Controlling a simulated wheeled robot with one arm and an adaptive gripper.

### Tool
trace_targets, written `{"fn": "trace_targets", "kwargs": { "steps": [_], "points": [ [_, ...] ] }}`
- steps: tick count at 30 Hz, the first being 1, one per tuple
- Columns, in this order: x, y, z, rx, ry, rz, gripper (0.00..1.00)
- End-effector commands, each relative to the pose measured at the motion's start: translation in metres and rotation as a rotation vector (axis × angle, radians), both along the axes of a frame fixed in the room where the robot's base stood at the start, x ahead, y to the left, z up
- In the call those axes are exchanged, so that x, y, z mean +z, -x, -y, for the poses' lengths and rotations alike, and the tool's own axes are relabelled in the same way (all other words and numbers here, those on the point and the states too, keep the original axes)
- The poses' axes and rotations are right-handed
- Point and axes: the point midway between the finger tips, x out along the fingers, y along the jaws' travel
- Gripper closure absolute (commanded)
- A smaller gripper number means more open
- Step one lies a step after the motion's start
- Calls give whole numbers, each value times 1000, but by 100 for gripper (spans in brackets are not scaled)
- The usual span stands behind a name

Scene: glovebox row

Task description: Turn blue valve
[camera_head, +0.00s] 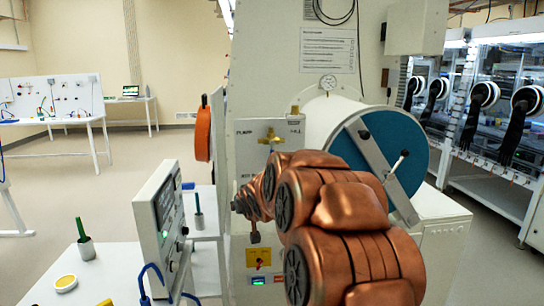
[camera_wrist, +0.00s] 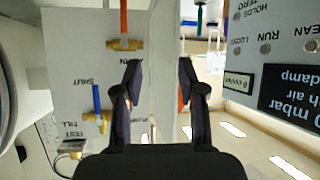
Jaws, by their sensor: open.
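The blue valve (camera_wrist: 97,98) has an upright blue lever on a brass body and sits on a pale panel (camera_wrist: 70,40) in the wrist view, left of my gripper. A second brass valve (camera_wrist: 124,44) with an orange lever is above it in that view. My gripper (camera_wrist: 160,68) is open, with two dark fingers and nothing seen between them but the panel edge and the space behind. The blue lever lies outside the fingers, apart from the left one. In the head view my copper-coloured arm covers part of the panel, and I cannot see the blue lever.
A gauge box (camera_head: 160,215) with a screen stands left of the panel on a white bench. A large blue-faced cylinder (camera_head: 385,150) is to the right. An orange disc (camera_head: 203,130) hangs at the panel's left.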

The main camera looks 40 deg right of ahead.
Motion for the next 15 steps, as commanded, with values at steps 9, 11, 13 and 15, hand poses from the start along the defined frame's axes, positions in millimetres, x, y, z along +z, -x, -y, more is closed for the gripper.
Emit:
{"fn": "trace_targets", "kwargs": {
  "steps": [9,11,13,15],
  "points": [
    [61,-30,140,-31,138,377,60],
    [67,-30,154,-28,157,419,60],
    [74,-28,165,-23,173,459,60],
    [78,-27,173,-21,183,482,60]
  ]
}}
